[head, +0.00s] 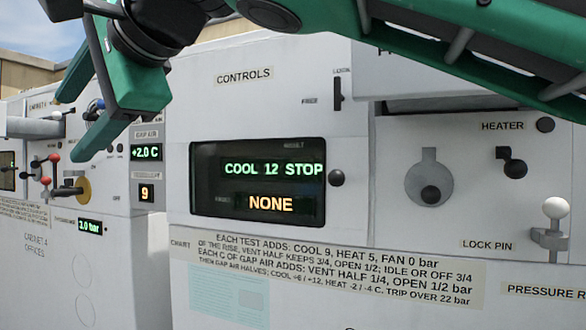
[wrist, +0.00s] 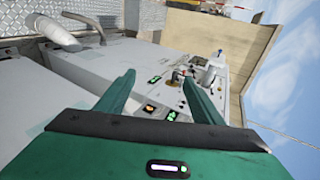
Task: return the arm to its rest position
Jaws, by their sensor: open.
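My arm and gripper are green and black. My gripper (head: 88,112) is at the upper left of the head view, its two fingers apart with nothing between them. It hangs in front of the left cabinet and looks clear of it, though the exact gap cannot be told. In the wrist view my gripper (wrist: 157,97) shows both green fingers spread and empty, with cabinet tops and small displays beyond. A green arm link of mine crosses the upper right of the head view and hides part of the cabinet top.
The controls cabinet (head: 270,100) fills the middle, with a display (head: 258,181) reading "COOL 12 STOP" and "NONE". At right are the heater switch (head: 512,161) and a white-knobbed lock pin (head: 555,222). The left cabinet (head: 40,255) carries levers and knobs. Open sky shows in the wrist view.

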